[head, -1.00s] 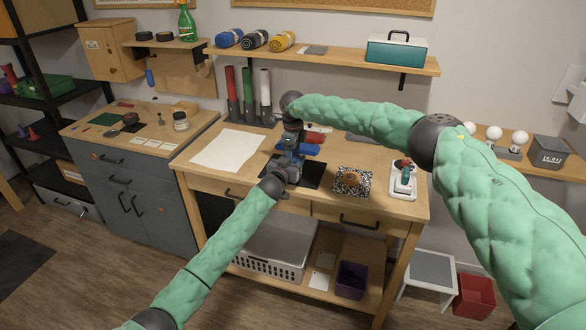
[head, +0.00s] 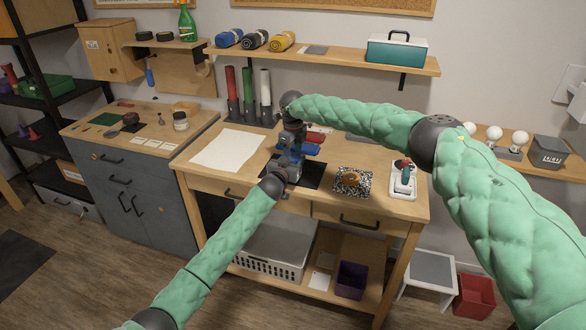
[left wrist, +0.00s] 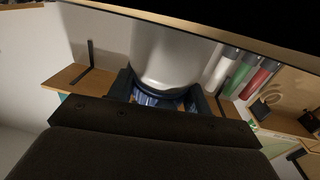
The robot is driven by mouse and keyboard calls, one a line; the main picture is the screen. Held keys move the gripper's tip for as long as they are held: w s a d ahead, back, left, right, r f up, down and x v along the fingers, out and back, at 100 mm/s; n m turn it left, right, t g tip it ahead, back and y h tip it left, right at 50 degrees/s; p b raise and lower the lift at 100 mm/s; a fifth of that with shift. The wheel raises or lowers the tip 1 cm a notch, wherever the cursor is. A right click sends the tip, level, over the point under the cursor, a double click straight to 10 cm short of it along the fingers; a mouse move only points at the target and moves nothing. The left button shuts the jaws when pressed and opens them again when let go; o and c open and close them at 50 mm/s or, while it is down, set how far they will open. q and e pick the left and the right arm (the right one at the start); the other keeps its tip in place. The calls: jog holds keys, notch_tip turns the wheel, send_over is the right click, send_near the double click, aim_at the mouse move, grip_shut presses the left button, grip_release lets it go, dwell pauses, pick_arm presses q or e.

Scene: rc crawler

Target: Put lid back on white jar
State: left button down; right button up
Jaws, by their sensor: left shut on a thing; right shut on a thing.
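The white jar (left wrist: 165,62) fills the upper middle of the left wrist view, between the dark fingers of my left gripper (left wrist: 163,98), which is shut on it. In the head view my left gripper (head: 289,160) is over the black mat (head: 308,174) on the wooden workbench. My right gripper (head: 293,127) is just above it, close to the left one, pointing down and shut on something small. The lid is not clearly visible; the grippers hide it, and whether it touches the jar cannot be told.
Red (head: 315,137) and blue (head: 310,149) items lie right behind the grippers. A patterned notebook (head: 361,188) and a white tray (head: 411,184) are to the right. White paper (head: 228,149) lies left. Red, green and white tubes (head: 265,92) stand at the back.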

jog(key=shift+d, duration=0.1)
jog(key=o, duration=1.1)
jog(key=shift+r, duration=0.1)
jog(key=shift+r, duration=2.2)
jog(key=shift+c, duration=0.4)
